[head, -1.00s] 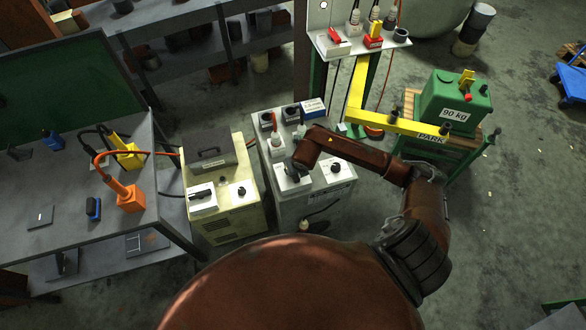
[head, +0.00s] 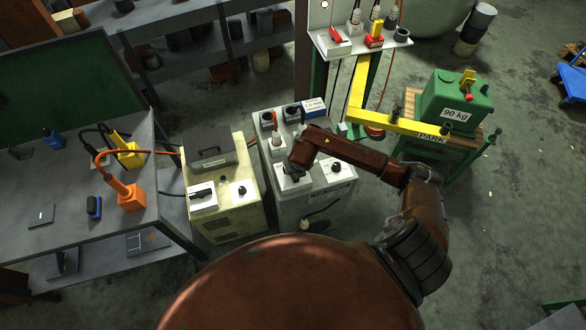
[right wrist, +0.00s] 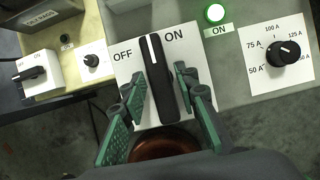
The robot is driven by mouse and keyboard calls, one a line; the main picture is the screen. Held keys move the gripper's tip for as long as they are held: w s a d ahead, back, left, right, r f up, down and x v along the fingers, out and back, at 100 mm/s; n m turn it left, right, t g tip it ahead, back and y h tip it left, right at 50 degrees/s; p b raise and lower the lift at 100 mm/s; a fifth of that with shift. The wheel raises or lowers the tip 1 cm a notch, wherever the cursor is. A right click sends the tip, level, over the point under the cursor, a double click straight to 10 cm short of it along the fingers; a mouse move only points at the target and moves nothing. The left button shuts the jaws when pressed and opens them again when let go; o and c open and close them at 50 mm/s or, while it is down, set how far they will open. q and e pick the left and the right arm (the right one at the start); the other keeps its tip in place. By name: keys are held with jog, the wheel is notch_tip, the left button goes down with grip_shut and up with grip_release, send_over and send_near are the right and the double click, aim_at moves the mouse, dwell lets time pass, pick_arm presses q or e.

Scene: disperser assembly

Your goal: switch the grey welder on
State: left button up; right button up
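The grey welder (head: 312,208) stands in the middle of the head view, right of a cream welder. Its black rotary switch knob (right wrist: 160,82) sits on a white OFF/ON plate (right wrist: 126,72) in the right wrist view. The knob's white mark points up, between the two words. The green lamp (right wrist: 215,13) above the ON tag is lit. In the head view my right gripper (head: 292,168) covers part of the switch. My left gripper is not in view.
The grey welder's current dial (right wrist: 289,50) is right of the switch. The cream welder (head: 226,216) stands close on the left, beside a table with an orange tool (head: 131,198). A yellow beam (head: 385,122) and a green 90 kg weight (head: 453,105) are behind my right arm.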

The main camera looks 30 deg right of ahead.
jog(key=shift+o, duration=0.7)
jog(key=shift+r, duration=0.15)
jog(key=v, duration=1.1)
jog(key=shift+s+r, duration=0.2)
jog(key=shift+r, duration=0.15)
